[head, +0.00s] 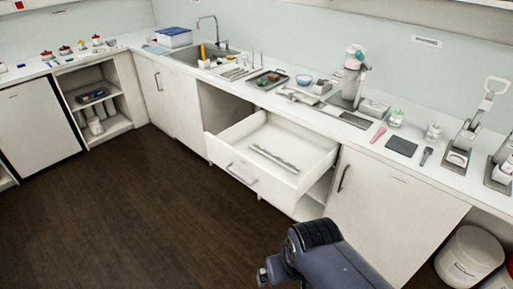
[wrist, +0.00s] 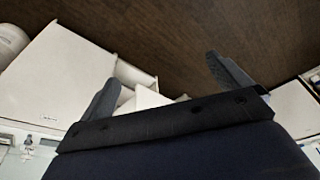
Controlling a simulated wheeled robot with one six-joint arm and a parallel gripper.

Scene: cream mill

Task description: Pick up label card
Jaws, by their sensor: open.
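I cannot pick out a label card for certain in either view. A flat dark square (head: 401,146) lies on the right part of the counter, but I cannot tell whether it is a card. My gripper (wrist: 162,70) shows in the wrist view with its two dark fingers spread wide and nothing held between them. Beyond the fingers are the dark floor and the white cabinets. In the head view my arm shows at the bottom, in front of the cabinets; its fingers are not clear there.
An open drawer (head: 245,183) juts out with a grey strip (head: 273,159) inside. The counter carries a tray (head: 266,82), a blue bowl (head: 304,80), a pink spoon-like tool (head: 378,135) and a sink (head: 197,55). The brown floor (head: 110,220) is clear.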

